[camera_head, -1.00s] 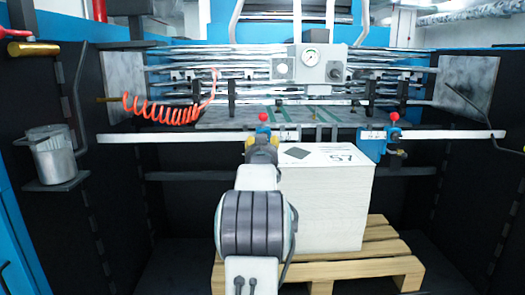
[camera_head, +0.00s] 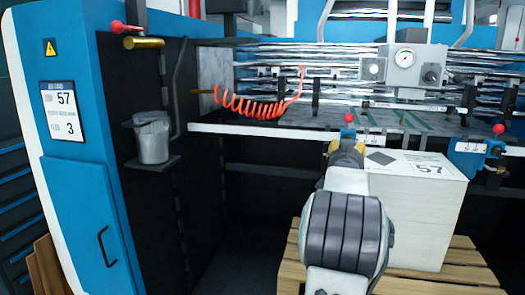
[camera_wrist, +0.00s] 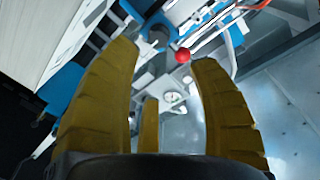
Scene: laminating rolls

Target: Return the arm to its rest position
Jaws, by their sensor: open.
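My gripper (camera_head: 346,152) is at the end of my outstretched arm, in front of the machine's white rail. In the wrist view its yellow fingers (camera_wrist: 168,62) stand apart with nothing between them. In the head view it overlaps a blue clamp with a red knob (camera_head: 349,118), which also shows beyond the fingers in the wrist view (camera_wrist: 183,56). I cannot tell whether they touch. The white stack marked 57 (camera_head: 420,215) is just right of my arm, on a wooden pallet (camera_head: 465,262).
A second blue clamp (camera_head: 475,155) is on the rail (camera_head: 260,130) at right. A coiled orange hose (camera_head: 250,108) hangs at centre left. A metal cup (camera_head: 152,140) sits on a bracket at left. A blue cabinet (camera_head: 85,175) with a label sheet (camera_head: 63,110) stands at far left.

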